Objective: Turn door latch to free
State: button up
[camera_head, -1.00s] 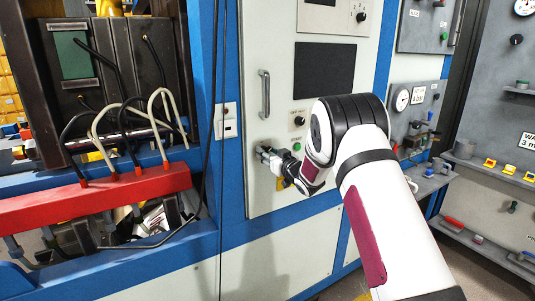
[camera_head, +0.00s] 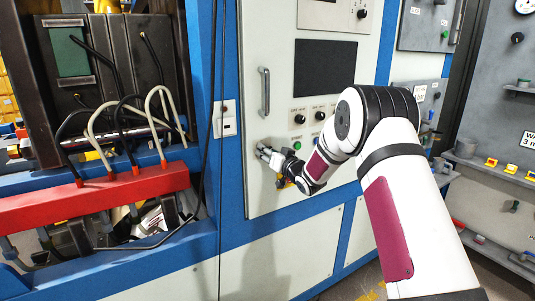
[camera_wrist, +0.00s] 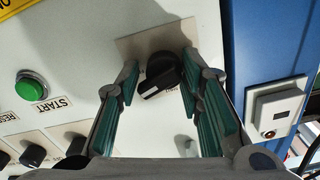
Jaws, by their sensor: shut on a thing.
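The door latch is a black round knob with a pale mark (camera_wrist: 160,74) on a square plate, in the wrist view. My gripper (camera_wrist: 161,66) has its green-padded fingers on either side of the knob and is shut on it. In the head view my gripper (camera_head: 268,154) is at the lower left of the white cabinet door (camera_head: 270,195) and hides the latch. The door appears closed.
A vertical grey handle (camera_head: 264,92) is above my gripper. A green START button (camera_wrist: 31,87) and several black knobs are close by. A blue frame post with a white switch box (camera_head: 225,120) stands left of the door.

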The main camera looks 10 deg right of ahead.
jog(key=shift+a+f+m+b, duration=0.1)
jog(key=shift+a+m+b, duration=0.4)
jog(key=shift+m, duration=1)
jog(key=shift+a, duration=0.1)
jog(key=o, duration=1)
jog(key=shift+d, duration=0.2)
jog(key=v, duration=1.2)
